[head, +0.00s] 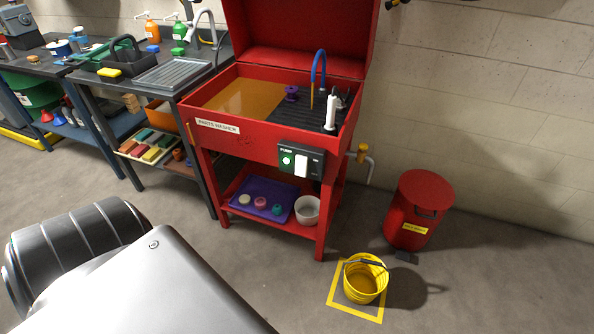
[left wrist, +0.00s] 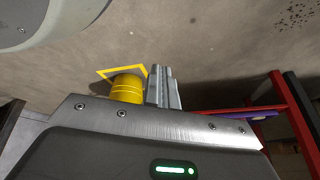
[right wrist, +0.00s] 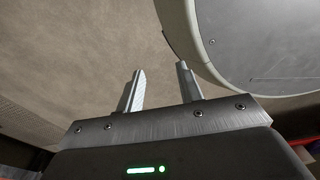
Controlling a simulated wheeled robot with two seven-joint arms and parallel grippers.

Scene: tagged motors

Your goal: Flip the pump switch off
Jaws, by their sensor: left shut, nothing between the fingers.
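The pump switch box (head: 301,162) is a dark panel on the front of the red parts washer (head: 260,140), labelled above a green light (head: 287,160) and a white rocker or lever (head: 301,166). The switch's exact position is too small to tell. My left gripper (left wrist: 162,88) shows in the left wrist view with its fingers together and nothing between them, low near the washer's red frame. My right gripper (right wrist: 158,88) shows in the right wrist view with its fingers apart and empty over bare floor. Neither gripper shows in the head view.
A yellow bucket (head: 366,283) stands on a yellow floor square in front of the washer; a red waste can (head: 419,210) is to its right.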

